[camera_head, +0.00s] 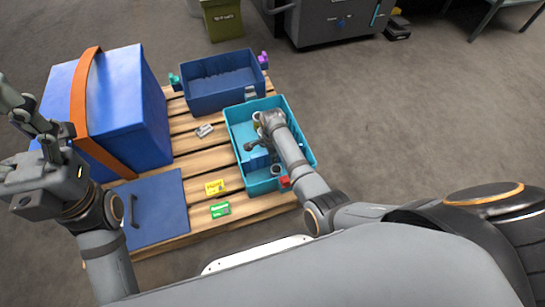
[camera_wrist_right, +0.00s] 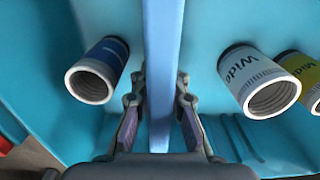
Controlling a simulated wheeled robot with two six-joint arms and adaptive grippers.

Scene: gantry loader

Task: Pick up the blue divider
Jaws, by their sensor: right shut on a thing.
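The blue divider (camera_wrist_right: 160,60) is a thin light-blue panel standing upright inside the teal crate (camera_head: 303,143). In the right wrist view it runs between both fingers of my right gripper (camera_wrist_right: 160,105), which is shut on it. In the head view the right gripper (camera_head: 256,146) reaches down into the crate, and the divider's face (camera_head: 256,160) shows just below it. My left gripper (camera_head: 40,112) is at the far left, raised beside the large blue box, with its fingers spread and nothing between them.
Beside the divider are a blue-labelled tube (camera_wrist_right: 100,70), a white "Wide" tube (camera_wrist_right: 258,80) and a yellow-labelled one (camera_wrist_right: 303,70). A dark blue bin (camera_head: 220,98) stands behind the crate. A large blue box (camera_head: 135,100) with an orange strap stands left on the pallet. Yellow (camera_head: 215,187) and green (camera_head: 220,209) cards lie nearby.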

